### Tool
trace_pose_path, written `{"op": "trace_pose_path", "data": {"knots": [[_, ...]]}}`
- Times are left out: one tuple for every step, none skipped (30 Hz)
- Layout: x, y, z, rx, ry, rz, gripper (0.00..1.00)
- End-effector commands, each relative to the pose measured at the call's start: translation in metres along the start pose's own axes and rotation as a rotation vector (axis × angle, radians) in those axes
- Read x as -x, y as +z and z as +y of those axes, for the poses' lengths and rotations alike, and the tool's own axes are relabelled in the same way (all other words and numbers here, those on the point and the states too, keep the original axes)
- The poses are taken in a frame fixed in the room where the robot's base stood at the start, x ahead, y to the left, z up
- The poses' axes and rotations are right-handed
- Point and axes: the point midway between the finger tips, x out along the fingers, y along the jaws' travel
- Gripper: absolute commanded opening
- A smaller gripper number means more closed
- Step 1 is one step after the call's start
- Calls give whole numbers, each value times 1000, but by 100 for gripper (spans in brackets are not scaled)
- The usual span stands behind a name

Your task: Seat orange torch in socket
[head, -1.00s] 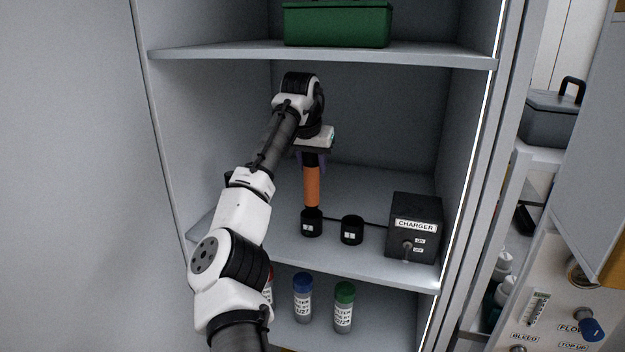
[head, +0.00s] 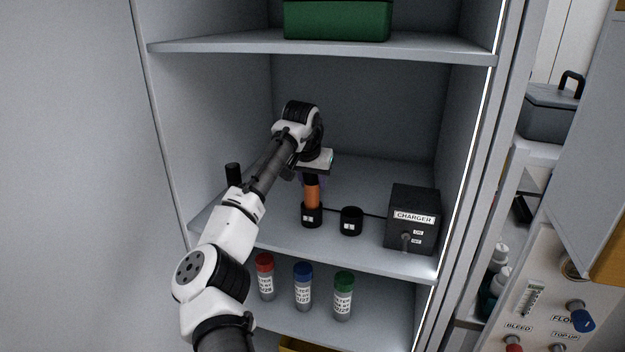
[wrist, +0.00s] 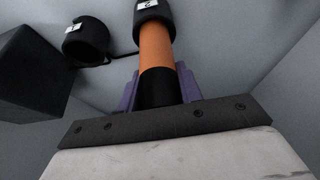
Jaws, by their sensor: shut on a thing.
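The orange torch (head: 312,194) stands upright on the middle shelf, its lower end inside the left black socket (head: 311,215). In the wrist view the torch's orange body (wrist: 156,47) runs into the socket (wrist: 154,10), and its black end lies between the purple fingers. My gripper (head: 312,177) is shut on the torch's upper end from above; it also shows in the wrist view (wrist: 158,88). A second black socket (head: 351,221) stands to the right and looks empty in the wrist view (wrist: 85,42). How deep the torch sits is hidden by the socket wall.
A black charger box (head: 413,220) with a switch stands right of the sockets. A dark upright cylinder (head: 233,174) shows behind my arm at left. Capped bottles (head: 303,287) stand on the shelf below. A green box (head: 338,20) sits on the shelf above.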

Motion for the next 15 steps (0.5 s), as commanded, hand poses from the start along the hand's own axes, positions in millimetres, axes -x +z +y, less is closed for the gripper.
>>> {"op": "trace_pose_path", "data": {"knots": [[-2, 0, 0, -1, 1, 1, 2], [-1, 1, 0, -1, 0, 0, 39], [-1, 1, 0, 0, 0, -1, 44], [-1, 1, 0, 0, 0, -1, 48], [-1, 1, 0, 0, 0, -1, 52], [-1, 0, 0, 0, 0, -1, 57], [-1, 0, 0, 0, 0, -1, 57], [-1, 0, 0, 0, 0, -1, 57], [-1, 0, 0, 0, 0, -1, 57], [-1, 0, 0, 0, 0, -1, 57], [-1, 0, 0, 0, 0, -1, 57], [-1, 0, 0, 0, 0, -1, 57], [-1, 0, 0, 0, 0, -1, 57], [-1, 0, 0, 0, 0, 0, 57], [0, 0, 0, 0, -1, 0, 57]]}}
